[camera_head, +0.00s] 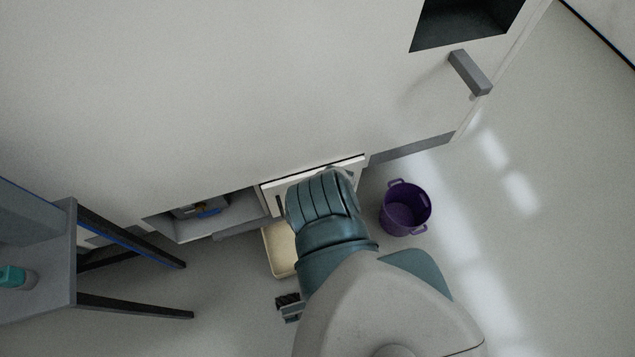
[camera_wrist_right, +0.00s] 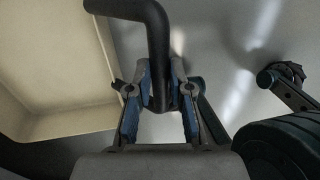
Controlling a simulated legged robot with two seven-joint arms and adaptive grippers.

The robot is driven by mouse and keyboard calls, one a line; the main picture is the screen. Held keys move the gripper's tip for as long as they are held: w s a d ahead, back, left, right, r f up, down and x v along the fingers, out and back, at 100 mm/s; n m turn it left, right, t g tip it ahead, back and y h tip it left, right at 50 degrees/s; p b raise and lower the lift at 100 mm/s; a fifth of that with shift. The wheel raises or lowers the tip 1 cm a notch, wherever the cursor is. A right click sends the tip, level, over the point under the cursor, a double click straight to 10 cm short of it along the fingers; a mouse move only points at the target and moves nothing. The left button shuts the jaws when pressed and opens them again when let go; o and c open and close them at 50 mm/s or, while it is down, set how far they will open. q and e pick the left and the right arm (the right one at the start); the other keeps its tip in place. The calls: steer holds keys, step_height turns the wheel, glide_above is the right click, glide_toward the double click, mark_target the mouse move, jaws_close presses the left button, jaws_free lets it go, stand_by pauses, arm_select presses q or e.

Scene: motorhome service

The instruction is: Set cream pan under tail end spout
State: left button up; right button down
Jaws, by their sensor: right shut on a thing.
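The cream pan (camera_head: 279,251) is on the floor below the open hatches of the motorhome side, partly hidden behind my right arm. In the right wrist view the pan (camera_wrist_right: 58,126) fills the left side, with its rim and inner wall showing. My right gripper (camera_wrist_right: 161,103) is shut on a dark bent bar (camera_wrist_right: 158,55), beside the pan. The bar bends left over the pan's rim; I cannot tell whether it is joined to the pan. My left gripper is not in view. I cannot make out a certain spout.
A purple bucket (camera_head: 405,208) stands right of my arm. A grey block (camera_head: 469,73) juts from the motorhome wall at upper right. An open compartment (camera_head: 207,212) is left of the pan. A grey table (camera_head: 40,270) stands at left. The floor at right is clear.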

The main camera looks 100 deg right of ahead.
steer(key=shift+d, duration=0.2)
steer(key=c, duration=1.1)
jaws_free()
steer(key=shift+a, duration=0.1)
steer(key=shift+o, duration=0.2)
step_height(320, 180, up, 12)
steer(key=d, duration=0.2)
steer(key=shift+w+d+f, duration=0.15)
steer(key=shift+d, duration=0.05)
